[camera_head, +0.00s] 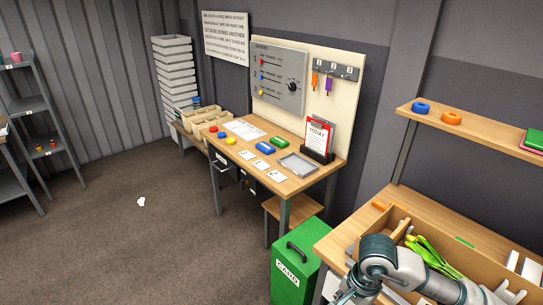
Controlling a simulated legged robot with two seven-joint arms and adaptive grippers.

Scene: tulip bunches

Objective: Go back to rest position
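My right arm comes in from the lower right, over the near workbench. Its gripper (350,290) hangs at the bottom edge, bent down beside the bench's left end, and its fingers are too unclear to tell open from shut. My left gripper is out of view. A tulip bunch with green leaves (432,257) lies in a wooden tray (398,228) on the near bench, behind my arm. My arm hides part of the tray.
A green bin (291,272) stands on the floor left of my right gripper. A wooden desk (297,182) with coloured buttons and cards stands further back. A shelf (470,131) hangs above the near bench. The carpet at left is mostly clear, with a small white scrap (141,202).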

